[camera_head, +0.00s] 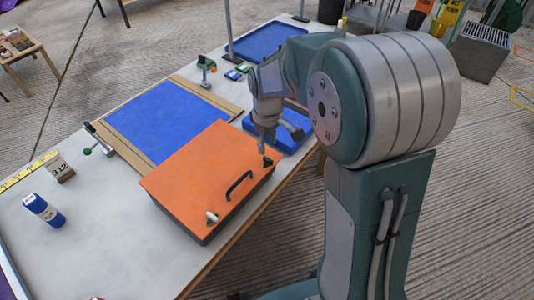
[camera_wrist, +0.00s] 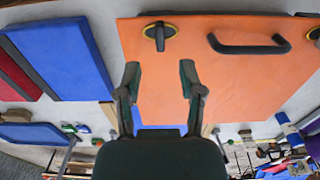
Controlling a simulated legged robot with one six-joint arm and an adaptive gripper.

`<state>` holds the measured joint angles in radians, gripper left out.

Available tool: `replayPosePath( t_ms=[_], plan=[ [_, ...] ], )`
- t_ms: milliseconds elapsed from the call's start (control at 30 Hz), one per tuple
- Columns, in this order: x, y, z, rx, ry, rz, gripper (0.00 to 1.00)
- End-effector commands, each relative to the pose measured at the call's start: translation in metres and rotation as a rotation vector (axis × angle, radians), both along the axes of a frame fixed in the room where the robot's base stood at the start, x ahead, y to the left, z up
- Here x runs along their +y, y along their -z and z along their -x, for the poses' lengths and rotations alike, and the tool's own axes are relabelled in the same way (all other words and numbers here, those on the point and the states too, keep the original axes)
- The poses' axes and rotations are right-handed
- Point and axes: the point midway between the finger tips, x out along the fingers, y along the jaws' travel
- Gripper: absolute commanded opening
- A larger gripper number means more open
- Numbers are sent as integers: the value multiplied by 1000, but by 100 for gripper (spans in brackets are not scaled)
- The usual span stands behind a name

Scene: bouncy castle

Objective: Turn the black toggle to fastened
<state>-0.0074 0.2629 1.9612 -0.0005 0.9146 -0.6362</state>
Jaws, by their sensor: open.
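The orange lid (camera_head: 190,170) of a dark-sided case lies flat on the table; it also fills much of the wrist view (camera_wrist: 240,85). In the head view the black toggle (camera_head: 268,161) is at the lid's right corner, beside my gripper (camera_head: 262,150). My gripper is open and empty in the wrist view (camera_wrist: 160,76), its fingertips apart and below the toggle in the picture. Contact cannot be told.
A black handle (camera_head: 238,186) stands up beside the toggle; a pale toggle (camera_head: 212,217) is farther along the same edge. A blue panel (camera_head: 170,118) and blue block (camera_head: 280,138) lie close by.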

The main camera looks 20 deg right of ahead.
Motion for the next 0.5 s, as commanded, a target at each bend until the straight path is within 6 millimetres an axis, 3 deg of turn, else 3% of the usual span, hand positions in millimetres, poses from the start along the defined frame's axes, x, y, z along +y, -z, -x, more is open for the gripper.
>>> replayPosePath(
  t_ms=[200, 500],
  plan=[
    [1, -42, -2, -3, -1, 0, 50],
    [1, -59, -1, 0, -1, 0, 50]
  ],
)
